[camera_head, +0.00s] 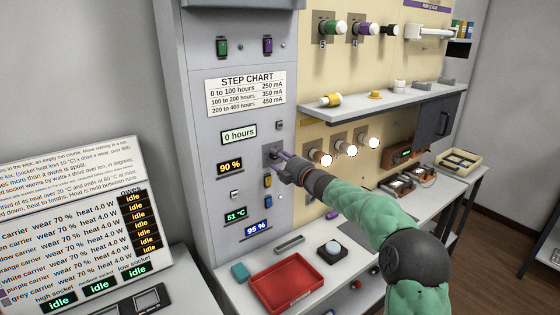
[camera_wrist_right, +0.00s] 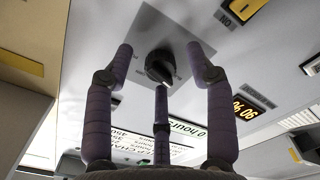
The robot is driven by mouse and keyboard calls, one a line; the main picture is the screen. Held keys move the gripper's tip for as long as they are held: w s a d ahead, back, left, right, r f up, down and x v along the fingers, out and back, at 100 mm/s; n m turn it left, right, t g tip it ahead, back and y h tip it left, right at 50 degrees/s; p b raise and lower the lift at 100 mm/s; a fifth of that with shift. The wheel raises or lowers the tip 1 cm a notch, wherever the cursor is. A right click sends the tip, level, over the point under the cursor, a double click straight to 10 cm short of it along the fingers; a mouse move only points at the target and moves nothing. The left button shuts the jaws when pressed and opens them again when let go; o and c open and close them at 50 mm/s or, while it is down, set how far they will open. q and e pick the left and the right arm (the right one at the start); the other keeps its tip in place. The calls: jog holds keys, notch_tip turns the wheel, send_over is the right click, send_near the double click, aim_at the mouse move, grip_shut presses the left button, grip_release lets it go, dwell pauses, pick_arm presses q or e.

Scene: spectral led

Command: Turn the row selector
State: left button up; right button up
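The row selector appears to be the black round knob (camera_wrist_right: 158,66) on a grey square plate in the right wrist view; its marks are too small to read. In the head view the plate (camera_head: 267,151) shows on the grey cabinet, right of the displays, and the knob is mostly hidden behind my fingers. My right gripper (camera_head: 282,157) points at the panel there. In the right wrist view its purple fingers are spread, two on either side of the knob and one below it. I see gaps around the knob, so the gripper is open and empty. My left gripper is not in view.
The cabinet carries a step chart (camera_head: 246,92), an hours display (camera_head: 239,134) and a 90 % display (camera_head: 230,166). A shelf (camera_head: 385,105) and glowing lamps (camera_head: 345,148) stand to the right.

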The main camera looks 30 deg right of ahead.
jog(key=s, duration=1.2)
jog(key=shift+d, duration=0.45)
dwell(2.5)
